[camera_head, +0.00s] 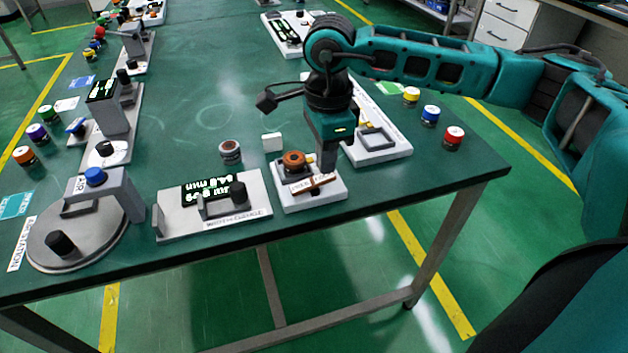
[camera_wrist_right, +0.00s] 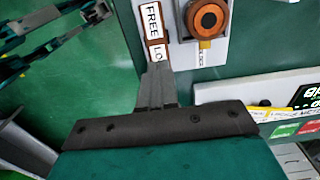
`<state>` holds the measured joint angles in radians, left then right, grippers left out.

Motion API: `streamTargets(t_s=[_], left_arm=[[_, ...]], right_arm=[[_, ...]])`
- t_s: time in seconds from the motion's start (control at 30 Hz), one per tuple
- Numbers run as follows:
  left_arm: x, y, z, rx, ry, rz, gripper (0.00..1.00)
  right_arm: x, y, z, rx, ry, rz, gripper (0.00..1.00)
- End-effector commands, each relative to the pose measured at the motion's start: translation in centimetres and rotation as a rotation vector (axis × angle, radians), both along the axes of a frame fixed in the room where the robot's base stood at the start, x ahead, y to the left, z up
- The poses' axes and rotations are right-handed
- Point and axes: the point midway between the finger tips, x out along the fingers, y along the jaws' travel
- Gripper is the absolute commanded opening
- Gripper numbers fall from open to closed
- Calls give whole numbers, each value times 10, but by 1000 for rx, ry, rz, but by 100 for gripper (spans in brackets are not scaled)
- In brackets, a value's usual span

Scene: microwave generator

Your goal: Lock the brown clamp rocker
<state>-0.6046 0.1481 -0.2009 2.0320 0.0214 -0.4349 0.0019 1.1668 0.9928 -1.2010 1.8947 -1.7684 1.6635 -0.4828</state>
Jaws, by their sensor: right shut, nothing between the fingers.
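The brown clamp rocker (camera_head: 316,183) is a small bar on a white base plate (camera_head: 302,203) near the table's front edge. In the right wrist view the brown rocker (camera_wrist_right: 157,55) shows beside white labels reading "FREE" and "LO", the second partly hidden by my fingers. An orange-brown round knob (camera_head: 294,159) stands on the same plate, and shows as a ring in the wrist view (camera_wrist_right: 207,19). My right gripper (camera_head: 327,170) points down at the rocker's right end, shut and empty. In the wrist view its fingertips (camera_wrist_right: 159,68) overlap the rocker's end; contact cannot be told. My left gripper is not in view.
A grey ribbed knob (camera_head: 230,151) and a white cube (camera_head: 272,142) sit behind. Yellow, blue and red buttons (camera_head: 453,138) stand at right.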

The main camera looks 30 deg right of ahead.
Motion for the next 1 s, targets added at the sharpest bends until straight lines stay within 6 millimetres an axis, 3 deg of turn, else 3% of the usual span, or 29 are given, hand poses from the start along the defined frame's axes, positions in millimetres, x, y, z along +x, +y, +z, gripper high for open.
streamTargets(t_s=[1.0], left_arm=[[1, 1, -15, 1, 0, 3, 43]], right_arm=[[0, 0, -17, 1, 1, 0, 0]])
